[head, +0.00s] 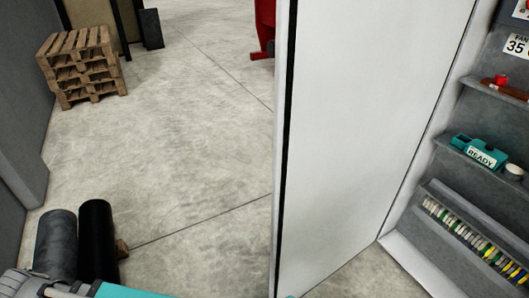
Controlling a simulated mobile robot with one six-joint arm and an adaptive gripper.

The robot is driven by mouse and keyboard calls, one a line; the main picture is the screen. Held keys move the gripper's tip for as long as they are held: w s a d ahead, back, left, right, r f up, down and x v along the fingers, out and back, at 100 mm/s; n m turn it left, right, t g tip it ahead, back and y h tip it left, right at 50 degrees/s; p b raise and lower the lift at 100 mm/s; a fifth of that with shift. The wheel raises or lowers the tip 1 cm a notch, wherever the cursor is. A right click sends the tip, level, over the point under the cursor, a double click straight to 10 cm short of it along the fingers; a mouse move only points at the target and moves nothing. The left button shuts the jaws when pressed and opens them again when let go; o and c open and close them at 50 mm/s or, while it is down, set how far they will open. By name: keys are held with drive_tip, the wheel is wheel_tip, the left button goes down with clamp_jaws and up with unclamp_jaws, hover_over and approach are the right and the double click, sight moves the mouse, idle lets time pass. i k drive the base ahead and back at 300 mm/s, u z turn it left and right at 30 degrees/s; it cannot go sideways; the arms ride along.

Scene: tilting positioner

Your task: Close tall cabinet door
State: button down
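The tall cabinet door (375,110) is a large pale panel standing wide open, with a dark strip along its left edge. It meets the cabinet (405,262) at the right of the head view. The cabinet's open front shows grey shelves and a pale frame. The door's top is cut off by the picture. A teal and light grey part at the bottom left looks like a piece of my arm. My gripper is not in view, and nothing of mine is seen touching the door.
Cabinet shelves hold a teal item labelled READY (480,152) and a row of coloured parts (475,240). Two dark rolls (97,240) stand at lower left. Stacked pallets (82,68) and a red object (264,28) are farther back.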

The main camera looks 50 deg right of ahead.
sight(359, 85)
drive_tip(key=z, duration=0.05)
drive_tip(key=k, duration=2.1)
drive_tip(key=z, duration=0.2)
